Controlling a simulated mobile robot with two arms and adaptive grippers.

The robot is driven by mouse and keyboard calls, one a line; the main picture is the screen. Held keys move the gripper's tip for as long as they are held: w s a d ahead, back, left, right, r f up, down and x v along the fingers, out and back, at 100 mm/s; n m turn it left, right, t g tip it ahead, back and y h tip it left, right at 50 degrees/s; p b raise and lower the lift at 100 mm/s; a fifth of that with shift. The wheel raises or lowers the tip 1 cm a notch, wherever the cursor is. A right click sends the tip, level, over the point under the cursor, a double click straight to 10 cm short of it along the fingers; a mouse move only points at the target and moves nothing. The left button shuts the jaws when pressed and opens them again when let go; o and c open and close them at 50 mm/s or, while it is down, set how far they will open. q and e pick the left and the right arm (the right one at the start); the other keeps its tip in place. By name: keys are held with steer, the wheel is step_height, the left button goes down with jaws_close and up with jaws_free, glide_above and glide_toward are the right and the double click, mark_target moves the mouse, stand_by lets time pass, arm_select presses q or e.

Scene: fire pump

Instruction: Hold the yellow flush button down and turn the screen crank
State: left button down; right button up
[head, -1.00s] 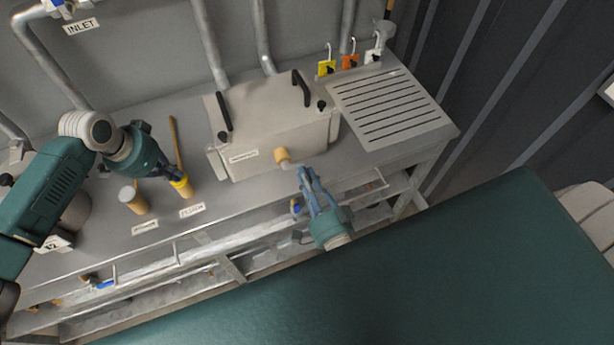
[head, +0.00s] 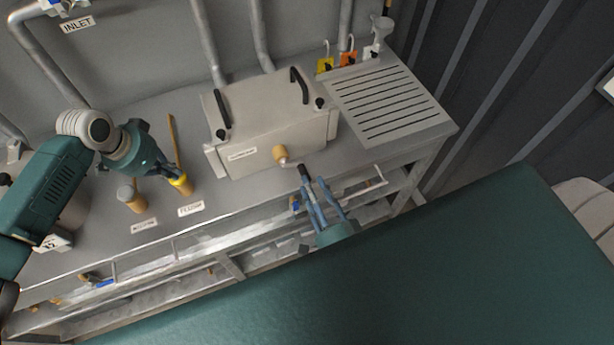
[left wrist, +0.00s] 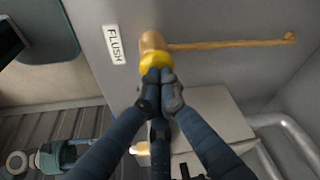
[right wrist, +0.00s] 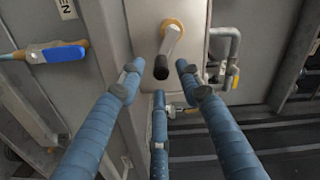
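The yellow flush button (head: 181,182) tops a brass post beside the FLUSH label, and also shows in the left wrist view (left wrist: 156,62). My left gripper (head: 173,174) has its fingers together, with the tips against the button; how far it is pressed I cannot tell. The screen crank (head: 284,156) sticks out of the front of the grey box, its black handle (head: 304,171) toward lower right. In the right wrist view the black handle (right wrist: 161,68) lies between and beyond the spread fingertips. My right gripper (right wrist: 158,80) is open and empty, apart from the handle.
A second brass post (head: 132,198) with a grey top stands left of the button. The grey screen box (head: 265,115) has two black handles on its lid. A slotted drain plate (head: 390,105) is to its right. A rail (head: 345,190) runs along the bench front near my right gripper.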

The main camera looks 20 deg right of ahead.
mark_target(304, 173)
steer(key=s, duration=0.7)
steer(key=shift+s, duration=0.35)
steer(key=w+n, duration=0.4)
steer(key=n, duration=0.3)
steer(key=w+n, duration=0.4)
steer(key=n, duration=0.3)
steer(key=w+n, duration=0.4)
steer(key=n, duration=0.4)
steer(key=shift+w+a+r, duration=0.1)
steer(key=shift+w+r, duration=0.05)
steer(key=shift+w, duration=0.15)
